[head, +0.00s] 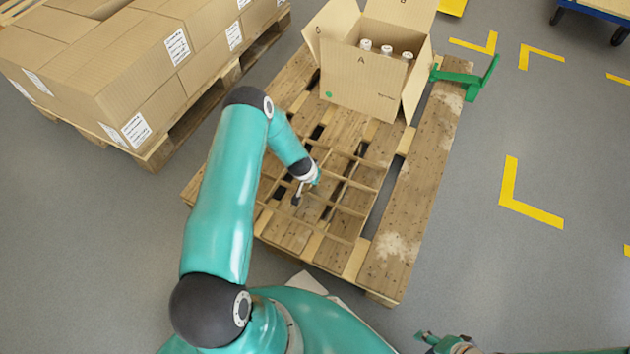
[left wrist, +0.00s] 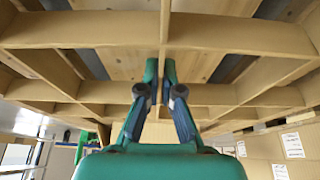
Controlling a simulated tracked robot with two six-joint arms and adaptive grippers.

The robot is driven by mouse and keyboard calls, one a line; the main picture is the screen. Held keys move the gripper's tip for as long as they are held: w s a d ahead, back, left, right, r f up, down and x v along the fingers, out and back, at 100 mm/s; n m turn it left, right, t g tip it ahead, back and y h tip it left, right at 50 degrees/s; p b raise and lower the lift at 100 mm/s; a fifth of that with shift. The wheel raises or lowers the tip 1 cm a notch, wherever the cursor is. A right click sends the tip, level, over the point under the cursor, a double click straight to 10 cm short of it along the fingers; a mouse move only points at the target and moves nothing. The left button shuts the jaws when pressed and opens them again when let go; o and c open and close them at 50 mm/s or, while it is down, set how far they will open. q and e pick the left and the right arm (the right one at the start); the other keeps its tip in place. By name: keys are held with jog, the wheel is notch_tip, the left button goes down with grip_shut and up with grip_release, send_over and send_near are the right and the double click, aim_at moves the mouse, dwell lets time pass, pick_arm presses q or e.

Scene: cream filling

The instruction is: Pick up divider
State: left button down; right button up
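The divider (head: 345,183) is a thin brown grid of crossed walls over the slats of the wooden pallet in the head view. In the left wrist view its walls (left wrist: 235,35) fill the upper part, with planks behind. My left gripper (head: 302,190) is at the divider's near left part. In the left wrist view its fingertips (left wrist: 160,75) are close together, one on each side of a thin divider wall, and look shut on it. My right gripper (head: 428,340) shows only partly at the bottom edge in the head view; its fingers are too small to judge.
An open carton (head: 350,85) with several white-capped bottles (head: 386,50) stands on the far part of the pallet (head: 405,225). A green tool-like object (head: 468,80) is beside it. Stacked closed cartons (head: 110,65) stand at the left. Grey floor with yellow marks is clear at right.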

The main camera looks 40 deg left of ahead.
pick_arm(q)
notch_tip(320, 180, up, 19)
jog(key=p, duration=0.9)
jog(key=w+d+r+m, duration=0.1)
jog(key=w+d+r, duration=1.1)
jog(key=d+r, duration=0.35)
jog(key=s+d+r, duration=0.2)
jog(key=d+r, duration=0.4)
jog(key=r, duration=0.1)
jog(key=s+r+m+p, duration=0.1)
jog(key=s+r+p, duration=0.2)
jog(key=r+p, duration=0.4)
jog(key=s+r+h+p, duration=0.1)
jog(key=s+r+p, duration=0.2)
jog(key=r+p, duration=0.4)
jog(key=s+r+m+p, duration=0.1)
jog(key=s+r+p, duration=0.3)
jog(key=r+p, duration=0.3)
jog(key=d+p, duration=0.1)
jog(key=p, duration=0.3)
jog(key=shift+r+m+p, duration=0.15)
jog(key=shift+m+p, duration=0.15)
jog(key=shift+p, duration=0.05)
